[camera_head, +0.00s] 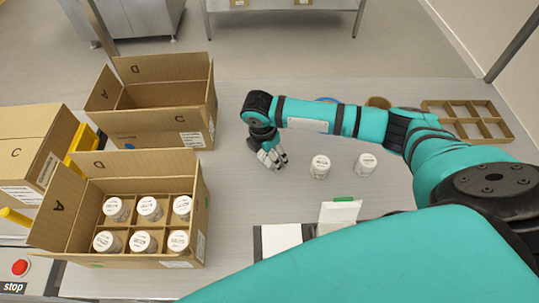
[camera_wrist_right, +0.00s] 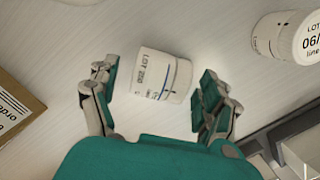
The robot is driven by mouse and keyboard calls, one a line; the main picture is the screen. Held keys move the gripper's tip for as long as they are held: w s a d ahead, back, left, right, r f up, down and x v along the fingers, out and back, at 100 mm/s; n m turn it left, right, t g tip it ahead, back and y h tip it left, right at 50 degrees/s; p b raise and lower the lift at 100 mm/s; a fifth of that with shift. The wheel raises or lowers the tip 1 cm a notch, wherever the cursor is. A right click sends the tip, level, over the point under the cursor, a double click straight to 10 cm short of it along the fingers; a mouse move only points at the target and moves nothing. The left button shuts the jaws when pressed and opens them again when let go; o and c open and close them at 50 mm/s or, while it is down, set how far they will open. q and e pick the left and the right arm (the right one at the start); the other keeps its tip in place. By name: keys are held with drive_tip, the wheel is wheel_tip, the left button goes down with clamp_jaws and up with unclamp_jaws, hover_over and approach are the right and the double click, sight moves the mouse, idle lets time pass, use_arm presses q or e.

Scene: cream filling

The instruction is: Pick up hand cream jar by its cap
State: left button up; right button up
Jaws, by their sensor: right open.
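A white hand cream jar (camera_head: 320,166) with a printed white cap stands on the grey table. My right gripper (camera_head: 271,158) is to the left of this jar in the head view, with a visible gap. In the right wrist view a white jar (camera_wrist_right: 162,76) marked "LOT" shows between the two spread fingers of the open right gripper (camera_wrist_right: 160,95), with neither finger seen touching it. A second jar (camera_head: 366,164) stands to the right; a jar also shows at the upper right of the wrist view (camera_wrist_right: 288,37). My left gripper is out of view.
An open carton (camera_head: 60,212) at the front left holds several jars in dividers. An empty open carton (camera_head: 165,95) stands behind it. A divider tray (camera_head: 497,132) lies at the back right. A dark-edged stand (camera_head: 281,238) with white panels is in front of the jars.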

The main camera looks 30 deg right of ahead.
drive_tip(key=shift+d+f, duration=0.1)
drive_tip(key=shift+f, duration=0.7)
drive_tip(key=c, duration=1.3)
drive_tip(key=shift+r, duration=0.1)
